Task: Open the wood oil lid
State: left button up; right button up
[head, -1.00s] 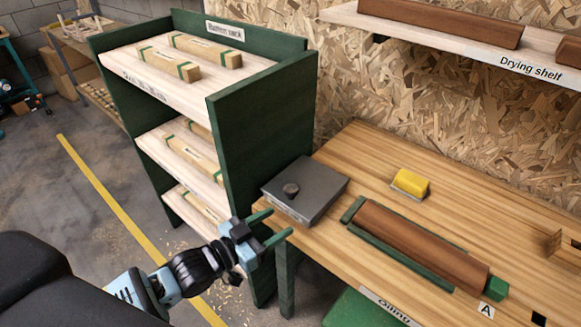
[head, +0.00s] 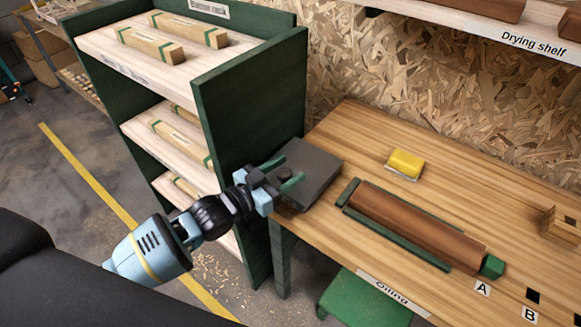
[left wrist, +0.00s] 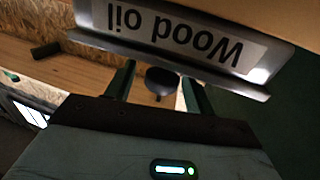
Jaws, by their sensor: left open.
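The wood oil box is a dark grey box with a flat lid (head: 318,168) at the left end of the wooden workbench. In the left wrist view its label (left wrist: 170,38) reads "Wood oil" upside down. A dark round knob (left wrist: 160,80) on the lid shows between the fingers of my left gripper (left wrist: 158,88). In the head view my left gripper (head: 282,172) is open, with its green fingers at the knob and partly hiding it. I cannot tell whether the fingers touch the knob. The lid looks closed. My right gripper is not in view.
On the workbench (head: 340,240) lie a yellow sponge (head: 405,163) and a brown wooden piece (head: 415,222) in a green holder. A green shelf rack (head: 255,110) stands close behind and left of the box. A green stool (head: 365,300) is below the bench.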

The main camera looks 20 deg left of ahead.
pick_arm(q)
jog(key=shift+x, duration=0.85)
jog(key=shift+c, duration=0.2)
grip_shut()
